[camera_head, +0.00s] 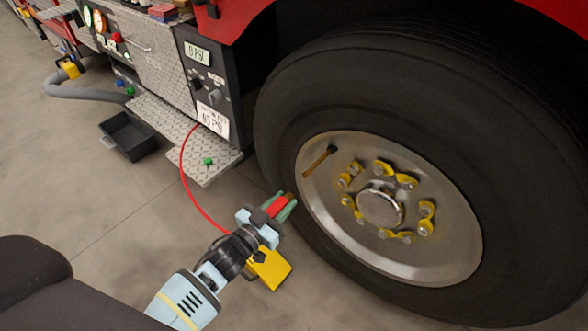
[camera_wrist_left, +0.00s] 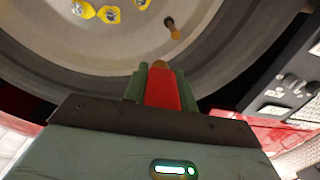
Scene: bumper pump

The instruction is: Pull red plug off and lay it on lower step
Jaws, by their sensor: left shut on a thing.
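My left gripper (camera_head: 284,202) is shut on a red plug (camera_head: 276,206) with a brass tip, in front of the tyre. In the left wrist view the red plug (camera_wrist_left: 163,90) sits between the green fingers, its tip pointing at the wheel. A red hose (camera_head: 186,178) runs from the panel down towards the gripper; its near end is hidden behind the wrist. The plug is apart from the wheel's valve stem (camera_head: 320,160), which also shows in the wrist view (camera_wrist_left: 172,28). The lower step (camera_head: 170,132) is diamond plate beneath the panel. My right gripper is out of view.
The large tyre (camera_head: 285,120) stands right of the gripper. A small green item (camera_head: 208,161) lies on the step's near end. A yellow block (camera_head: 270,268) is beneath the gripper. A black bin (camera_head: 128,137) stands on the floor left of the step. Open floor lies between.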

